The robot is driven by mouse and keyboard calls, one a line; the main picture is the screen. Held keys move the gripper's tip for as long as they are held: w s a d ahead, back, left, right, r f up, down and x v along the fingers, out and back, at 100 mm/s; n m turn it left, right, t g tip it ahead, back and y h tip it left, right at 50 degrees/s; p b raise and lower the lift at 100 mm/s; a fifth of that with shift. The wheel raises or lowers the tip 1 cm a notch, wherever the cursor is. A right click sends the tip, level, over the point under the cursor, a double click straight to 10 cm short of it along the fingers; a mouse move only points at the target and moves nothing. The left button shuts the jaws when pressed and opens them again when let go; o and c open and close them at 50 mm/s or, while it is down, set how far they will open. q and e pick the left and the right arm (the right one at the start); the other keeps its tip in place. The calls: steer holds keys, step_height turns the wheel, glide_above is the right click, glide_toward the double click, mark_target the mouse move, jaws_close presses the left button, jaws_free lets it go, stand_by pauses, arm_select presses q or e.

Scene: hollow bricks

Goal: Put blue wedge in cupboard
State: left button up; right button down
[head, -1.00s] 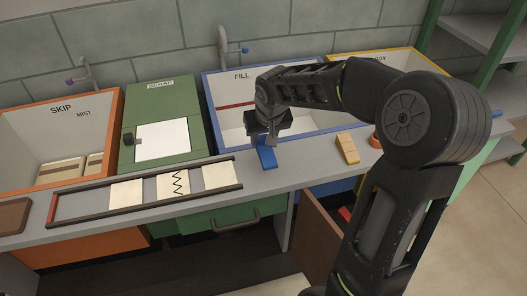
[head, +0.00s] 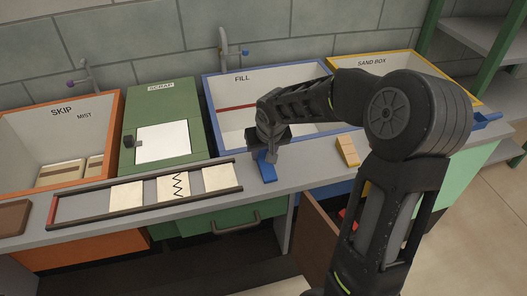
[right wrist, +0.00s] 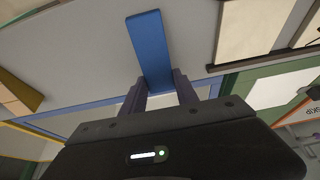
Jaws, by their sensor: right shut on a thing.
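The blue wedge (head: 266,167) is at the grey counter's front edge, below the blue FILL basin. My right gripper (head: 268,151) points down over it and is shut on its upper end. In the right wrist view the blue wedge (right wrist: 150,48) extends out from between the two fingers (right wrist: 160,92). I cannot tell whether it touches the counter. An open brown cupboard door (head: 320,238) hangs below the counter, with something red (head: 348,222) behind it; my right arm hides much of that opening. My left gripper is not in view.
A tan wedge-like block (head: 347,151) stands on the counter to the right. A framed rail with pale panels (head: 127,195) lies to the left. Behind are the orange SKIP bin (head: 112,130), green SCRAP box (head: 163,97), blue FILL basin (head: 213,110) and yellow-rimmed SAND BOX (head: 405,58).

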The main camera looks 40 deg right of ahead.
mark_target(268, 170)
steer(key=shift+f, duration=0.2)
steer(key=c, duration=0.9)
jaws_free()
steer(key=shift+r, duration=0.1)
steer(key=shift+r, duration=0.25)
steer(key=v, duration=1.1)
steer(key=shift+s+a+r, duration=0.1)
steer(key=shift+s+r, duration=0.05)
steer(key=shift+r, duration=0.25)
